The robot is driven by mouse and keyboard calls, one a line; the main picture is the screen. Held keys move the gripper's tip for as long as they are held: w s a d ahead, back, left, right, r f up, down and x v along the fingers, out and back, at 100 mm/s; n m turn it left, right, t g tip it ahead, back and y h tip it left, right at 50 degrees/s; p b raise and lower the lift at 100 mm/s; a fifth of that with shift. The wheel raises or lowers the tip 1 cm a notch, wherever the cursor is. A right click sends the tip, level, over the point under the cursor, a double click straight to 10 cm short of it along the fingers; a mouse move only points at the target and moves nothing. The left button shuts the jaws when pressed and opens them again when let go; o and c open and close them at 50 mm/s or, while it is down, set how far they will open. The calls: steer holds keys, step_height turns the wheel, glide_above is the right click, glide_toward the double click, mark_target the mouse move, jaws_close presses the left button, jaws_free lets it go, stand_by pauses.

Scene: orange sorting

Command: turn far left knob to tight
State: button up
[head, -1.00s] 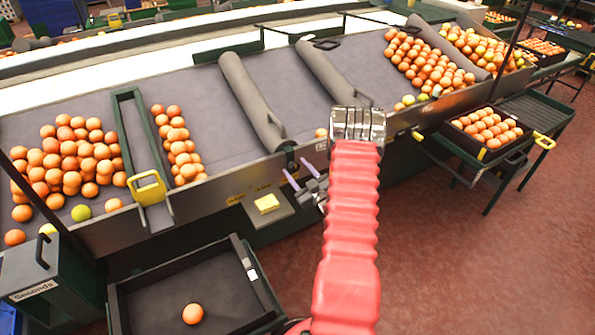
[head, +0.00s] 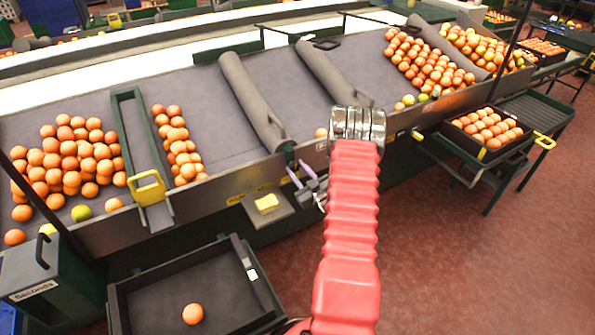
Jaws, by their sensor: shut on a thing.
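My gripper (head: 296,168) is at the front panel of the grey sorting table, left of my red arm. Its two purple fingers point up and left toward the panel, just below the dark end of the left grey roller-like divider (head: 250,100). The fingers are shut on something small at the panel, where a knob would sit. The knob itself is too small and too covered by the fingers to make out, and its setting cannot be read. Small yellow labels (head: 235,199) run along the panel to the left of the gripper.
A black tray (head: 140,292) with one orange stands below left. A green box marked Seconds (head: 35,287) is at the left edge. Oranges lie on the table (head: 215,140).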

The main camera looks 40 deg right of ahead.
steer(key=m, duration=0.8)
steer(key=shift+m, duration=0.4)
steer(key=m, duration=0.4)
steer(key=shift+f+m, duration=0.1)
steer(key=shift+m, duration=2.2)
steer(key=o, duration=1)
steer(key=shift+a, duration=0.1)
steer(key=shift+o, duration=0.2)
steer(key=v, duration=1.4)
